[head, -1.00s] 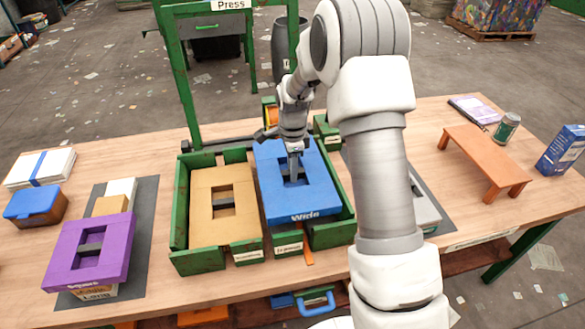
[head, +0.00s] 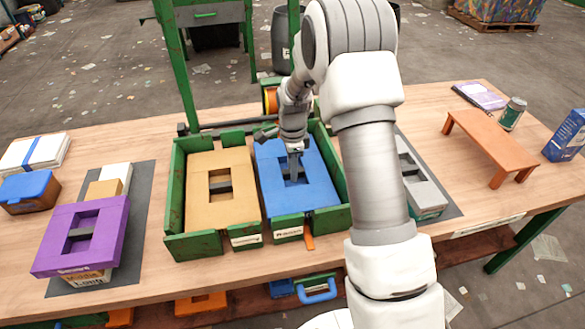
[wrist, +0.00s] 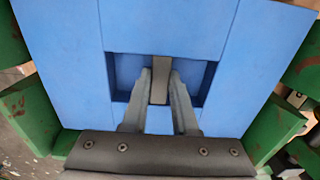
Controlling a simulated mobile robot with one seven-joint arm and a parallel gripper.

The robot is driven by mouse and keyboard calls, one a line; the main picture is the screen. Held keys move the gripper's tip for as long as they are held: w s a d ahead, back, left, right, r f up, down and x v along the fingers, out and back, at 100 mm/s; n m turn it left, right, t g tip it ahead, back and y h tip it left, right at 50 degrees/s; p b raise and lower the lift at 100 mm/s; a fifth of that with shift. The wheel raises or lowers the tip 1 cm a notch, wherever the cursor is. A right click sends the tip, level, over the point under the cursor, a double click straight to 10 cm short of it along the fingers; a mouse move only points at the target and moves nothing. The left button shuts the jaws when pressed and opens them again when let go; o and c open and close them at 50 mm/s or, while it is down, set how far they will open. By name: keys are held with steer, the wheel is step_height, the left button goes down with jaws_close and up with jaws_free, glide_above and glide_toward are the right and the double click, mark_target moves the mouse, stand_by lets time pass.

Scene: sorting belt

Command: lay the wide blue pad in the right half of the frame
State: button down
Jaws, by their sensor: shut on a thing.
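The wide blue pad (head: 310,199) lies flat in the right half of the green frame (head: 189,246), between its walls. My gripper (head: 293,176) reaches down into the pad's square recess and is shut on the grey bar handle there. In the wrist view, the fingers (wrist: 160,95) close on the bar (wrist: 160,75), with blue pad (wrist: 270,50) all round and green frame walls at both sides. A tan pad (head: 200,210) with a dark bar lies in the frame's left half.
A purple pad (head: 105,245) tops a stack on a dark mat (head: 140,220) at left. A grey piece (head: 420,185) sits right of my arm. An orange stand (head: 490,145), a can (head: 512,113) and a blue box (head: 568,138) are farther right. A green press post (head: 176,70) rises behind.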

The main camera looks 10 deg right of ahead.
steer(key=shift+f, duration=0.45)
steer(key=c, duration=0.6)
jaws_free()
step_height(320, 180, up, 18)
steer(key=p, duration=0.2)
steer(key=shift+f, duration=0.2)
